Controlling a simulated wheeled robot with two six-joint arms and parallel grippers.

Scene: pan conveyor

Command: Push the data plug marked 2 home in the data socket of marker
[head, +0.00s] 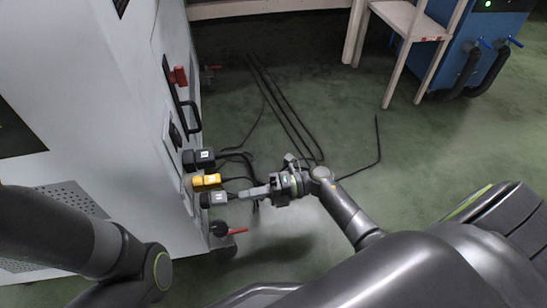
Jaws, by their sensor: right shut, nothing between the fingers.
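Three plugs stick out from the side of the white cabinet, one above another in the picture: a black plug (204,156), a yellow plug (208,181) and a grey plug (217,198). Each has a small pale label, too small to read, so I cannot tell which is marked 2. The sockets behind them are mostly hidden, and I cannot tell how deep each plug sits. My right gripper (246,194) is shut and empty, its tips pointing left, close to the outer end of the grey plug. I cannot tell whether they touch. My left gripper is out of view.
The white cabinet (115,120) fills the left, with a black handle (190,115) and a red lever (179,76). A red-handled part (236,231) sits low by its corner. Black cables (280,105) lie on the green floor. A pale stand and blue machine (484,45) stand back right.

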